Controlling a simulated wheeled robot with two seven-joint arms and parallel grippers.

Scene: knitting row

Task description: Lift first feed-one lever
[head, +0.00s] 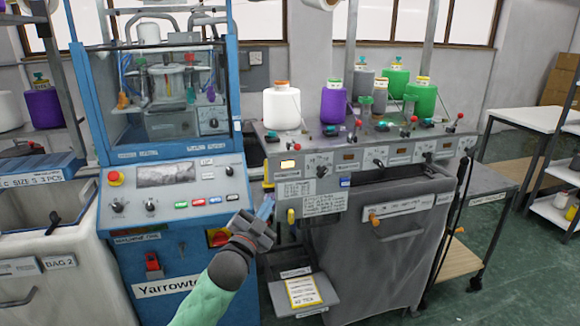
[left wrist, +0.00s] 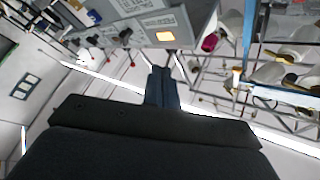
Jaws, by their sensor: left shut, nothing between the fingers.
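A feeder unit (head: 330,150) stands right of the blue machine, with a row of small red-knobbed levers along its top edge. I cannot read which lever is labelled feed-one. My left gripper (head: 264,208) is shut and empty, in front of the gap between the blue machine and the feeder, below and left of that knob. In the left wrist view its closed fingers (left wrist: 162,88) point toward the panel with the lit indicator (left wrist: 165,36), apart from it.
The blue machine (head: 175,190) with its button panel is close on the left. Yarn cones, white (head: 281,108), purple (head: 333,104) and green (head: 422,97), stand on the feeder top. A grey bin front with a handle (head: 398,231) is below. Open floor lies at the right.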

